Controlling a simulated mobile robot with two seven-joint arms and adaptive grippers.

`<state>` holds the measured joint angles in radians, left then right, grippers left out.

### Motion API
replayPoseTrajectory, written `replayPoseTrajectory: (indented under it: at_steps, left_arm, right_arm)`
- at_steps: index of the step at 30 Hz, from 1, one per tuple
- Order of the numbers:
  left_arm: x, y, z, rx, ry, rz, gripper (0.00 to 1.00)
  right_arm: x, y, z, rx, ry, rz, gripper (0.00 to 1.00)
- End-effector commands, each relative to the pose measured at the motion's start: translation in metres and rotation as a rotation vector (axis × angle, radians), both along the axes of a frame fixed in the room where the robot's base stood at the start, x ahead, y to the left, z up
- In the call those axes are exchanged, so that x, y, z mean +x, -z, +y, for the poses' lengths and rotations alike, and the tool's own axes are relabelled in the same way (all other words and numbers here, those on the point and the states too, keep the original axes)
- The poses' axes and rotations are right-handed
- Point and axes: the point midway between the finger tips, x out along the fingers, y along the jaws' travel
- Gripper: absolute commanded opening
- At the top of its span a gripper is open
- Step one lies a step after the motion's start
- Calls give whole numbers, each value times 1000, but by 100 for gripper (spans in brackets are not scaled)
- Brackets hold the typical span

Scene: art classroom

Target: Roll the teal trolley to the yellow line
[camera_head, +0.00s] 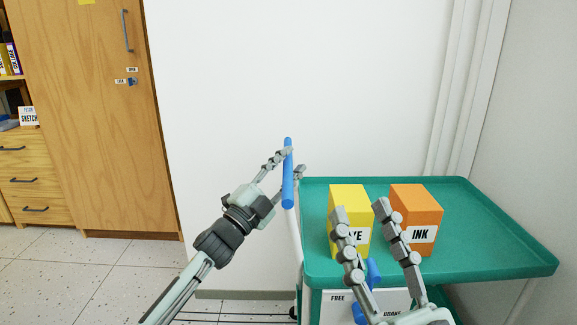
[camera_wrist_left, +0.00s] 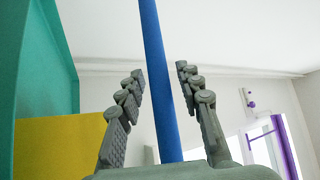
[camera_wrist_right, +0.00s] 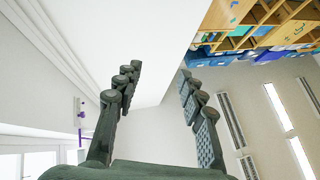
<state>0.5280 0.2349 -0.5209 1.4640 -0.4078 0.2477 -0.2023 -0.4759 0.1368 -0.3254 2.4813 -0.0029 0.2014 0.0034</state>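The teal trolley (camera_head: 480,262) stands at the right in the head view. Its blue push handle (camera_head: 288,190) rises at its left side and crosses the left wrist view (camera_wrist_left: 158,70). My left gripper (camera_head: 291,160) is at the handle's upper part, with the bar between its fingers. Gaps show on both sides, so it is open around the bar. My right gripper (camera_head: 360,208) is open and empty at the trolley's front, in front of the boxes. A blue lever (camera_head: 374,273), partly hidden by its fingers, sits by a FREE/BRAKE label plate (camera_head: 338,299). No yellow line is in view.
A yellow box (camera_head: 348,192) and an orange INK box (camera_head: 417,195) stand on the tray. A wooden cabinet (camera_head: 95,120) and drawers (camera_head: 35,185) stand at the left. A white wall (camera_head: 290,70) is close behind the trolley. Speckled floor (camera_head: 90,270) is clear at lower left.

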Motion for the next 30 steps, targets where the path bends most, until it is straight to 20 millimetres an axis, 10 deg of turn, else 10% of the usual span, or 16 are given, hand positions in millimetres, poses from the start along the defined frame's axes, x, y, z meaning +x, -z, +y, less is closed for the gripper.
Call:
replayPoseTrajectory:
  at_steps: [7,22,30]
  left_arm:
    - [0,0,0,0,0,0,1]
    - [0,0,6,1,-1,0,0]
    - [0,0,48,4,-5,0,0]
  right_arm:
    - [0,0,0,0,0,1,40]
    - [1,0,0,-3,0,8,40]
    - [5,10,5,-29,-9,89,40]
